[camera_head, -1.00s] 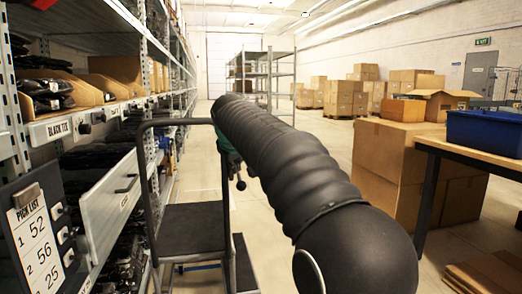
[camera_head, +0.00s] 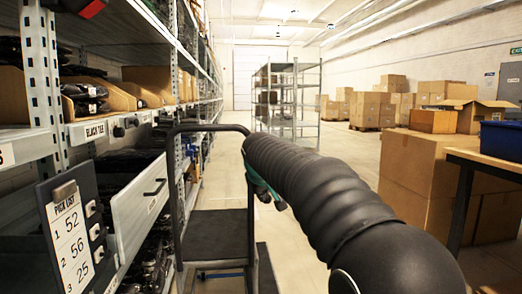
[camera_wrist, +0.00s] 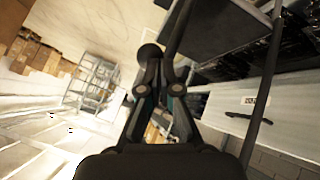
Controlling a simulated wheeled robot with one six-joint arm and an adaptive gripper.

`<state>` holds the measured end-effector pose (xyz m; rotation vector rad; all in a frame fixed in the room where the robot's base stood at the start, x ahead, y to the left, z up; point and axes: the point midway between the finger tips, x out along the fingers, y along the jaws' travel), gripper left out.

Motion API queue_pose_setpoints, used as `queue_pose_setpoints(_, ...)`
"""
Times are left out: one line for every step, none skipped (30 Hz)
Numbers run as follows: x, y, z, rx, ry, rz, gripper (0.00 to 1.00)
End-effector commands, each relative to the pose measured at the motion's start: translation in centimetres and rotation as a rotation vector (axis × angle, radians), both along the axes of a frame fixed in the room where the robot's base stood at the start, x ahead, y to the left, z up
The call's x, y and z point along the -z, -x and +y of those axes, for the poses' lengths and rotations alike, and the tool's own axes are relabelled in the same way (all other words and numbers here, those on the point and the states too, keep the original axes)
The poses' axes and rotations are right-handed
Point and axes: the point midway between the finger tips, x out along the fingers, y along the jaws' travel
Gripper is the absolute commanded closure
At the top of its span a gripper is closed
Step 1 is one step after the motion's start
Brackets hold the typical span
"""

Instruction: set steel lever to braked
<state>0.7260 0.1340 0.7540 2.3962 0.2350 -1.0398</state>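A cart (camera_head: 212,232) with a dark deck and a tall dark tube handle stands ahead in the aisle. I cannot make out a steel lever for certain in either view. In the wrist view, my gripper (camera_wrist: 165,70) points toward the cart's dark tubes, its two narrow fingers close together. A round dark knob (camera_wrist: 150,52) shows at the left fingertip; I cannot tell what it belongs to or whether it is touched. In the head view my black arm hides most of the gripper, with only a bit of green showing near the cart handle.
Shelving with bins and an open drawer (camera_head: 140,200) lines the left, with a pick list board (camera_head: 72,235) in front. Cartons (camera_head: 420,165) and a table (camera_head: 485,160) with a blue tote (camera_head: 502,140) stand right. A metal rack (camera_head: 288,95) stands behind. Floor in the middle is clear.

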Motion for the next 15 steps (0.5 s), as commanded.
queue_pose_setpoints(0.75, -0.06, 0.06, 0.000, 0.002, 0.011, 1.00)
queue_pose_setpoints(0.80, -0.07, 0.07, 0.000, 0.002, 0.012, 1.00)
queue_pose_setpoints(0.86, -0.06, 0.08, 0.000, 0.002, 0.013, 1.00)
queue_pose_setpoints(0.89, -0.08, 0.08, 0.000, 0.002, 0.013, 1.00)
queue_pose_setpoints(0.93, -0.08, 0.09, 0.000, 0.002, 0.014, 1.00)
queue_pose_setpoints(0.97, -0.08, 0.10, 0.000, 0.002, 0.014, 1.00)
queue_pose_setpoints(1.01, -0.07, 0.10, 0.000, 0.002, 0.016, 1.00)
queue_pose_setpoints(1.04, -0.08, 0.10, 0.000, 0.002, 0.016, 1.00)
queue_pose_setpoints(1.08, -0.08, 0.10, 0.000, 0.002, 0.017, 1.00)
queue_pose_setpoints(1.11, -0.08, 0.11, 0.000, 0.002, 0.017, 1.00)
queue_pose_setpoints(1.14, -0.08, 0.10, 0.000, 0.002, 0.018, 1.00)
queue_pose_setpoints(1.16, -0.08, 0.11, 0.000, 0.002, 0.018, 1.00)
queue_pose_setpoints(1.15, -0.08, 0.12, 0.001, 0.002, 0.019, 1.00)
queue_pose_setpoints(1.10, -0.07, 0.13, 0.001, 0.002, 0.019, 1.00)
queue_pose_setpoints(0.96, -0.05, 0.17, 0.001, 0.002, 0.019, 1.00)
